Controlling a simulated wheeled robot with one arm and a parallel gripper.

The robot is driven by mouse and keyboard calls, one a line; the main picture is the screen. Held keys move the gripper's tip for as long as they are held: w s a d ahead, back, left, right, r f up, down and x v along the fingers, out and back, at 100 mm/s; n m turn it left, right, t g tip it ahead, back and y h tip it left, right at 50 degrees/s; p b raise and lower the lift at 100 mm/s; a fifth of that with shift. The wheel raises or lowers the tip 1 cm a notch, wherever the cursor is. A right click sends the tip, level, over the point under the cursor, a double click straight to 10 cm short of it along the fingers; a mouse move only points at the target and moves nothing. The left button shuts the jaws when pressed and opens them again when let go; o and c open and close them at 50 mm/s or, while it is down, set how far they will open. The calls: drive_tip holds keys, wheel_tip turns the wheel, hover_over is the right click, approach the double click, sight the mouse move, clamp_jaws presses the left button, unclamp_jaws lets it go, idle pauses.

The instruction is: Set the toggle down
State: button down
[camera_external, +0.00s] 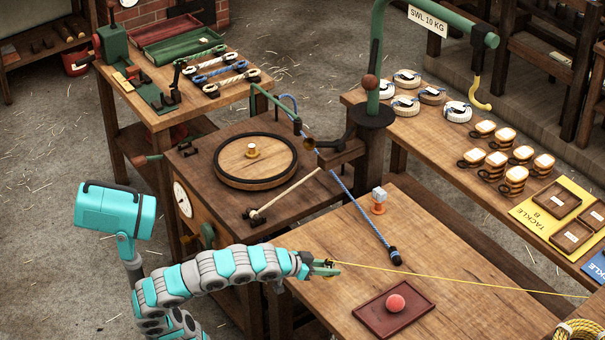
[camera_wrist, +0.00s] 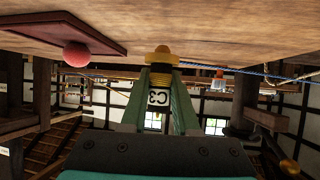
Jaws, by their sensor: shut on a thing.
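My gripper (camera_external: 325,267) is over the near left part of the plain wooden table (camera_external: 460,270). Its green fingers also show in the wrist view (camera_wrist: 160,100), where they are shut on the toggle (camera_wrist: 160,56). The toggle has a yellow-orange end, a dark band and a white label reading C3, seen upside down. In the external view the toggle is mostly hidden by the fingers. A thin yellow line (camera_external: 450,280) runs from the gripper to the right. I cannot tell whether the toggle touches the table.
A dark red tray (camera_external: 367,321) with a pink-red ball (camera_external: 396,303) lies right of my gripper. A blue rope (camera_external: 360,212) ends on the table beyond it, near an orange stand with a pale cube (camera_external: 379,196). A yellow rope coil (camera_external: 580,331) is at the lower right.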

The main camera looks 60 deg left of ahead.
sight(333, 277)
drive_tip(key=shift+w+d+f, duration=0.1)
drive_tip(key=shift+w+d, duration=0.25)
drive_tip(key=shift+w, duration=0.3)
drive_tip(key=shift+f+b, duration=0.4)
drive_tip(key=shift+f, duration=1.3)
drive_tip(key=shift+f, duration=0.2)
drive_tip(key=c, duration=0.7)
unclamp_jaws()
drive_tip(key=shift+o, duration=0.2)
drive_tip(key=shift+s+r, duration=0.2)
drive_tip(key=shift+r, duration=0.15)
drive_tip(key=v, duration=1.1)
drive_tip(key=shift+s+p, duration=0.25)
drive_tip(key=shift+p, duration=0.2)
